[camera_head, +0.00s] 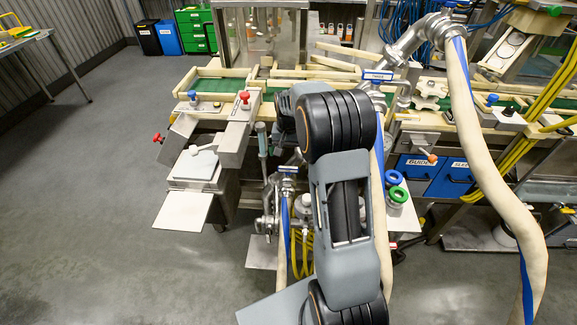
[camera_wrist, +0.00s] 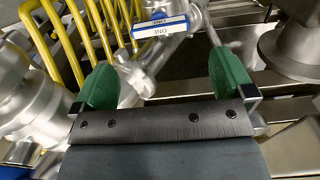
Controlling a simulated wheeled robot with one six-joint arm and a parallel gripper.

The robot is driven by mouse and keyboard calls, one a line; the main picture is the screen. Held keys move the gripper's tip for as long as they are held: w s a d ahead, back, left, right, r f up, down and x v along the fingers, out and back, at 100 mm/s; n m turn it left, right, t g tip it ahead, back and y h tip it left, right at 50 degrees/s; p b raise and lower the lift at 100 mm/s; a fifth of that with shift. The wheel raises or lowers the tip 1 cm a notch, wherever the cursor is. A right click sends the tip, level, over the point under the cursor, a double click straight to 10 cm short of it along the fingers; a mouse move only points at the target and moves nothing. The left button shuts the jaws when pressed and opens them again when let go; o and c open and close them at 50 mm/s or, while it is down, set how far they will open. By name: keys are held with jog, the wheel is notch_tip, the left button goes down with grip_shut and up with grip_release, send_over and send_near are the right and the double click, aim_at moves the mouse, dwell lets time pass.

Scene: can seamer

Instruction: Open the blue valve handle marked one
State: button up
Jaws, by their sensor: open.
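In the wrist view a blue valve handle (camera_wrist: 160,27) with a white label lies across the top, on a metal valve body. The label appears upside down and seems to read "ONE". My gripper (camera_wrist: 166,76) is open, with its two green fingers apart and nothing between them. The handle lies ahead of the fingertips, apart from them. In the head view, blue handles with white labels show on a lower valve (camera_head: 288,169) and on an upper valve (camera_head: 378,75); their labels are too small to read. My arm hides my gripper there.
Yellow hoses (camera_wrist: 62,45) stand left of the handle in the wrist view. Rounded metal fittings flank my fingers, one at left (camera_wrist: 25,95) and one at right (camera_wrist: 298,40). A thick beige hose (camera_head: 490,170) hangs right of my arm. Open floor (camera_head: 100,200) lies at left.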

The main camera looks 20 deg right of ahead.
aim_at(288, 169)
notch_tip(288, 169, down, 8)
jog(key=shift+r, duration=0.2)
dwell(0.3)
jog(key=c, duration=0.8)
